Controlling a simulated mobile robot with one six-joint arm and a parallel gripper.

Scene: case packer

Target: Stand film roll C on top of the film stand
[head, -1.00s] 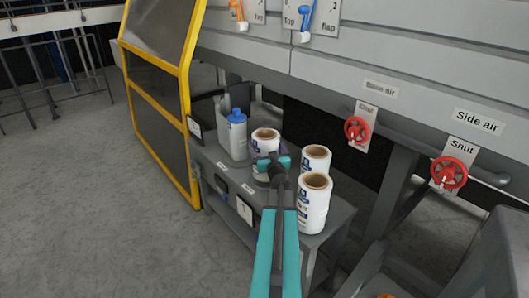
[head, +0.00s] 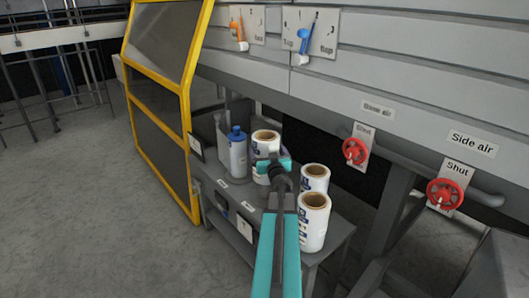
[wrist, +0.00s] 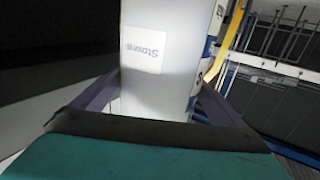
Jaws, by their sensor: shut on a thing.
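My gripper (head: 273,165) is shut on a white film roll (head: 264,148) with a brown core, held upright. In the wrist view the roll (wrist: 160,75) stands between the two fingers, with a printed label facing me. Its letter cannot be read. Its lower part is hidden behind my gripper in the head view, so its gap to the surface below is unclear. The grey stand (head: 329,243) is below and around it. Two other white rolls, one behind (head: 315,177) and one in front (head: 313,222), stand upright on its right part.
A blue-capped bottle (head: 237,153) stands just left of the held roll. A yellow-framed guard (head: 186,110) rises at the left. Red valves (head: 355,151) and the grey machine wall (head: 300,75) are behind and right. Open floor (head: 90,220) lies at the left.

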